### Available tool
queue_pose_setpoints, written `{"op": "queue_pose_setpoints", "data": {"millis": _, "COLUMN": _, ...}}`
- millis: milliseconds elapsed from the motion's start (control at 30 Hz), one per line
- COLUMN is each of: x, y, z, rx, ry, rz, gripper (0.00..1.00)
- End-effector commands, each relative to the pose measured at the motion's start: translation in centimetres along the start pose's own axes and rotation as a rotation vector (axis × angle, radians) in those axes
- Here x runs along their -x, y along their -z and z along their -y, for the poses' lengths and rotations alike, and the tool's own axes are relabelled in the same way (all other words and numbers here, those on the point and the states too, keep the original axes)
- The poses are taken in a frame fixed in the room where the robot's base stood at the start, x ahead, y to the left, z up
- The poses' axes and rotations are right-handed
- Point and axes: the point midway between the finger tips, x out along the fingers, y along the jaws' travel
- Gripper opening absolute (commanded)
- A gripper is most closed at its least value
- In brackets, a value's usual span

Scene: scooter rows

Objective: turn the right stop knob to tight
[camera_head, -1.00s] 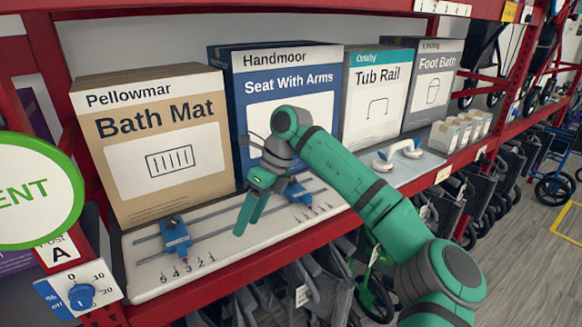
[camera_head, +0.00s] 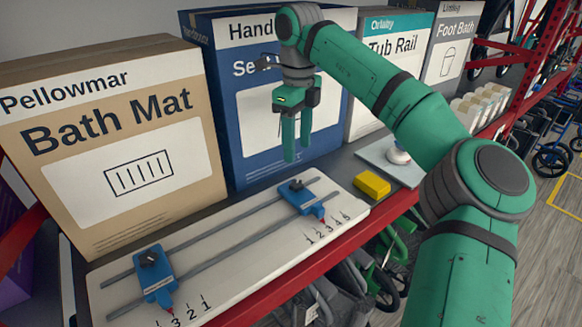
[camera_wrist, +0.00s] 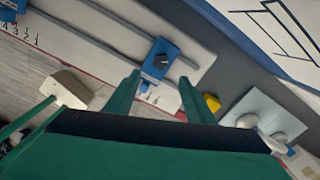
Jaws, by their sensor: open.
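The right stop (camera_head: 308,203) is a blue slider on two grey rails of a white board (camera_head: 240,268), with a black knob (camera_head: 296,185) on top. Its red pointer faces a printed number scale. The left stop (camera_head: 158,283) is a similar blue slider with a black knob (camera_head: 149,259). My green gripper (camera_head: 297,154) is open and empty, pointing down above the right stop and apart from it. In the wrist view the right stop (camera_wrist: 158,70) and its knob (camera_wrist: 161,59) show just beyond and between my fingertips (camera_wrist: 158,86). Whether the knob is loose or tight cannot be told.
A yellow block (camera_head: 371,184) lies right of the board, beside a pale plate (camera_head: 378,162) with a white handle. Bath Mat (camera_head: 120,150) and Seat With Arms (camera_head: 225,100) boxes stand close behind the board. A red shelf edge (camera_head: 290,285) runs along the front.

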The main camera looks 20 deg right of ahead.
Motion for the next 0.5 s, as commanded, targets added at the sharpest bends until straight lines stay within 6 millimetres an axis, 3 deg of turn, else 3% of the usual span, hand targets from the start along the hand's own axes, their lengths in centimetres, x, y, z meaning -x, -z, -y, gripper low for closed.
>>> {"op": "queue_pose_setpoints", "data": {"millis": 167, "x": -1.8, "y": 0.0, "z": 0.0, "rx": 0.002, "ry": -0.003, "rz": -0.001, "gripper": 0.49}}
{"op": "queue_pose_setpoints", "data": {"millis": 500, "x": -7.7, "y": -0.1, "z": -0.1, "rx": 0.002, "ry": -0.004, "rz": 0.0, "gripper": 0.49}}
